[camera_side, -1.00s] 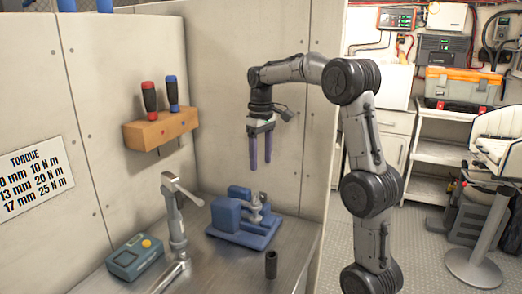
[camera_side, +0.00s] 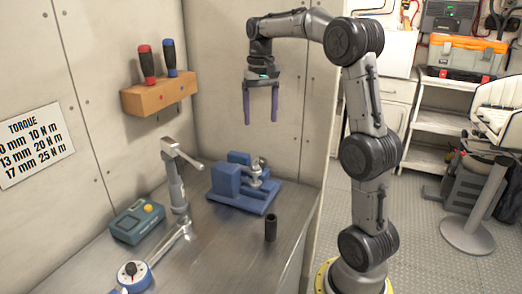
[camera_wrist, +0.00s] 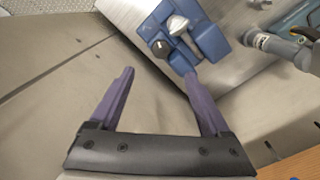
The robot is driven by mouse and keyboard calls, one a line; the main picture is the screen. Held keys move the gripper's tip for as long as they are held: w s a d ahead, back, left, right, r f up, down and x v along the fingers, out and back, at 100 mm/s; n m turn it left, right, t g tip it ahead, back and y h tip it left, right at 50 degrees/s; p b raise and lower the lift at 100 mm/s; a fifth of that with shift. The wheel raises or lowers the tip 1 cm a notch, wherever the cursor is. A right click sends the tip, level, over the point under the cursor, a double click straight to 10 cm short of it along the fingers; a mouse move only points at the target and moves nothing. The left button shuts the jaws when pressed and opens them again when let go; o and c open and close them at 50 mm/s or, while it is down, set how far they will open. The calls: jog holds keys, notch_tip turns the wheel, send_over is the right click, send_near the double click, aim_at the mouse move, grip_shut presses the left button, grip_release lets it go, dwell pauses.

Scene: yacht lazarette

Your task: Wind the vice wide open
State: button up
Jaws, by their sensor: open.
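The blue vice (camera_side: 228,181) stands on the metal bench near the back wall. Its grey screw and handle parts (camera_side: 258,172) are on its right side; a gap between the jaws cannot be made out. The vice also shows at the top of the wrist view (camera_wrist: 209,39), partly cut off by the picture edge. My gripper (camera_side: 260,121) hangs fingers down above the vice, clear of it. Its two purple fingers are apart with nothing between them, as the wrist view (camera_wrist: 160,75) also shows.
A dark cylinder (camera_side: 271,228) stands in front of the vice. A grey lever tool (camera_side: 177,190) and a teal box with a yellow button (camera_side: 137,222) are to the left. A blue dial (camera_side: 133,274) lies in front. A wooden rack (camera_side: 158,95) holds two screwdrivers.

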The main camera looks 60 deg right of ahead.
aim_at(261, 159)
jog(key=f+m, duration=0.4)
jog(key=m, duration=0.1)
jog(key=f+m, duration=0.5)
jog(key=m, duration=0.1)
jog(key=f+m, duration=0.4)
jog(key=m, duration=0.2)
jog(key=shift+d+f, duration=0.2)
jog(key=shift+f, duration=0.15)
